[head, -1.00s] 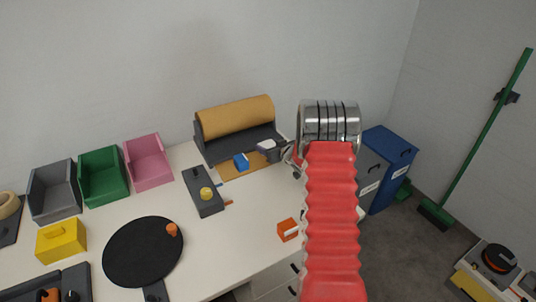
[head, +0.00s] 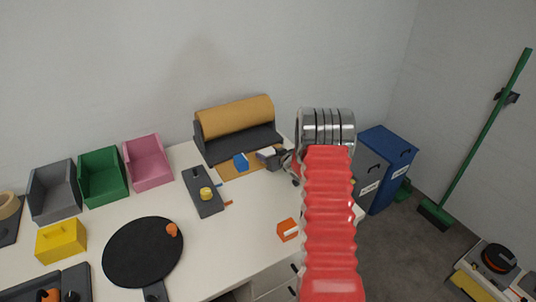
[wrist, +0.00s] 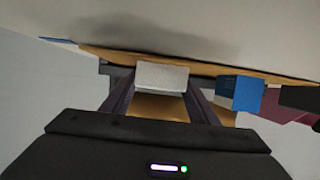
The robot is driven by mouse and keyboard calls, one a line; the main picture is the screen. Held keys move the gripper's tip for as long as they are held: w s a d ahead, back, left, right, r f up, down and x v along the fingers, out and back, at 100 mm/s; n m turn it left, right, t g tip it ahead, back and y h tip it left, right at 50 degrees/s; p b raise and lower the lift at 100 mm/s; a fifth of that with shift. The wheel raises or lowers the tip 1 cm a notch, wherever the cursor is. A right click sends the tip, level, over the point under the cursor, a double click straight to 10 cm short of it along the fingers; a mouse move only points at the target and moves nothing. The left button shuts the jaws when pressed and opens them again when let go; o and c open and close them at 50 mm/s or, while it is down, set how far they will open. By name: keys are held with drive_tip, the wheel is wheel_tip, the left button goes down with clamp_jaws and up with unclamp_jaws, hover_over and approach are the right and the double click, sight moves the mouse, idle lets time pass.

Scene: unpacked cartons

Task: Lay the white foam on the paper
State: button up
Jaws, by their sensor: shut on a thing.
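The white foam (head: 264,152) is a small pale block at the front of the paper roll; in the wrist view (wrist: 162,77) it sits between my two dark fingers. My gripper (head: 277,158) is shut on it, and the fingers also show in the wrist view (wrist: 160,90). The brown paper (head: 232,172) lies flat on the table in front of its roll; it also shows below the foam in the wrist view (wrist: 158,107). The foam is over or at the right part of the paper. I cannot tell whether it touches.
A blue block (head: 241,161) stands on the paper, left of the foam; it is right of it in the wrist view (wrist: 240,93). The paper roll (head: 235,115) stands behind.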

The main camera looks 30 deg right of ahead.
drive_tip(key=o, duration=1)
drive_tip(key=shift+r, duration=0.1)
drive_tip(key=v, duration=1.2)
